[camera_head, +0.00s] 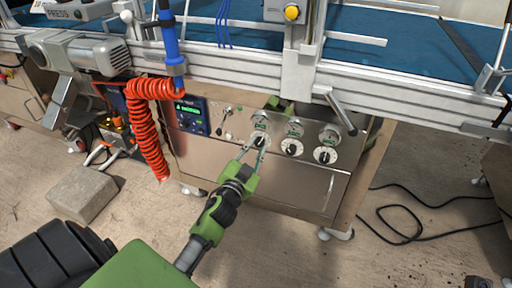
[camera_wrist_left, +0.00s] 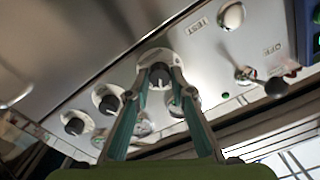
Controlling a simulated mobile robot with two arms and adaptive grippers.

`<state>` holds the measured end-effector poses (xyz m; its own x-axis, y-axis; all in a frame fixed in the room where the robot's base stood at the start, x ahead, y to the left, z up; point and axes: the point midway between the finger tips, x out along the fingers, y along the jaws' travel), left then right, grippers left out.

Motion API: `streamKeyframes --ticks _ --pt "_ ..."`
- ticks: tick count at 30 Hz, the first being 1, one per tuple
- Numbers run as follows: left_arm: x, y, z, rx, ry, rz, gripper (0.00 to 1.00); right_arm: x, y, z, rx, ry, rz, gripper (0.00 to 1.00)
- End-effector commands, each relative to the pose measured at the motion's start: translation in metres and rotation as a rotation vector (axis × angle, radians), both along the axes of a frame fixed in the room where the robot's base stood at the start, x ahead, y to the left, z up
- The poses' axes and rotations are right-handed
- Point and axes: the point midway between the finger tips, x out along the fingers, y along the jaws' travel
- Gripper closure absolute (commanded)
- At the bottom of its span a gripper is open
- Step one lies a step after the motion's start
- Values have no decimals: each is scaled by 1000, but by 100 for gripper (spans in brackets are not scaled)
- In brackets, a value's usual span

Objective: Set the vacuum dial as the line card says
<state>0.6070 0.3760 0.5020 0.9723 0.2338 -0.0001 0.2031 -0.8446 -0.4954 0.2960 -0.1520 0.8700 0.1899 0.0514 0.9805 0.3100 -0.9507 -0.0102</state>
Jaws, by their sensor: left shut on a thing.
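A metal control panel (camera_head: 222,141) carries a row of three white dials with black knobs. My left gripper (camera_head: 256,152) reaches up to the leftmost dial (camera_head: 261,140) in the head view. In the left wrist view the fingers (camera_wrist_left: 160,90) are shut on the black knob (camera_wrist_left: 160,74) of that dial, one on each side. The middle dial (camera_head: 292,148) and the right dial (camera_head: 325,156) stand free. Dial markings are too small to read, so I cannot tell the setting. I cannot make out a line card. My right gripper is not in view.
Small round gauges (camera_head: 330,134) sit above the dials. A blue control box with a lit screen (camera_head: 190,112) is left of them. A coiled red hose (camera_head: 146,120) hangs beside it. A concrete block (camera_head: 84,194) and black cables (camera_head: 405,215) lie on the floor.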

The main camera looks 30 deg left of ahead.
Motion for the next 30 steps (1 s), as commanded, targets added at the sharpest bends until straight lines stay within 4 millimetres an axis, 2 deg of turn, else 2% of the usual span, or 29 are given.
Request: streamKeyframes --ticks 11,12,14,25,30 --pt "0 0 0 6 2 -1 100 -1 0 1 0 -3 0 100" --pt "0 0 0 6 2 -1 76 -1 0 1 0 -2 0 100" --pt "0 0 0 5 2 -1 62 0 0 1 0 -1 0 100" --pt "-2 -1 0 5 1 0 62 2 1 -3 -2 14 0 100" --pt "-21 -5 -2 2 3 -1 62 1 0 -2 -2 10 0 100"
